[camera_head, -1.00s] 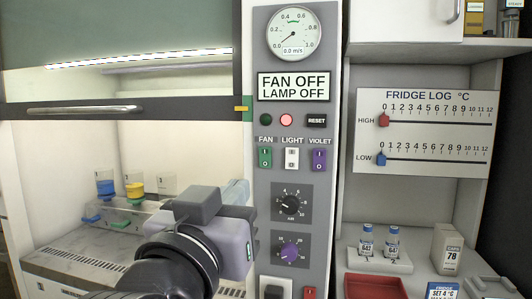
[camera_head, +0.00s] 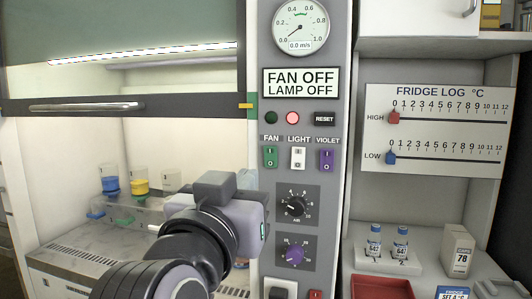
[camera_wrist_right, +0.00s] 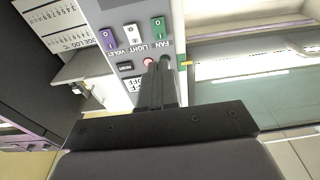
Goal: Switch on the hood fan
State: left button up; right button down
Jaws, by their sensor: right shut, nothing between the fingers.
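The green FAN rocker switch (camera_head: 270,157) is on the hood's grey control panel (camera_head: 335,200), left of the white LIGHT switch (camera_head: 298,158) and the purple VIOLET switch (camera_head: 327,160). The panel display (camera_head: 301,83) reads FAN OFF, LAMP OFF. My right gripper's body (camera_head: 238,208) is left of the panel and below the FAN switch; its fingers are hidden in the head view. In the upside-down wrist view, the shut, empty fingers (camera_wrist_right: 160,64) point at the panel, and the FAN switch (camera_wrist_right: 158,28) shows just beyond their tips. Contact cannot be told. My left gripper is not in view.
The hood sash (camera_head: 120,60) is partly raised at left, with blue and yellow vessels inside. Two dials (camera_head: 295,207) are below the switches; a RESET button (camera_head: 324,119) and red light (camera_head: 292,118) are above. Shelves with vials and a red tray (camera_head: 382,289) are at right.

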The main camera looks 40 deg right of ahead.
aim_at(271, 149)
jog(key=p+x, duration=0.2)
jog(key=x, duration=0.9)
jog(key=shift+w+d+p, duration=0.1)
jog(key=shift+w+p, duration=0.05)
jog(key=shift+p, duration=0.2)
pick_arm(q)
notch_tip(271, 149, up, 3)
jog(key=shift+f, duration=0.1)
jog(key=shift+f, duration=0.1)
pick_arm(e)
jog(key=shift+w+d+r, duration=0.1)
jog(key=shift+r, duration=0.05)
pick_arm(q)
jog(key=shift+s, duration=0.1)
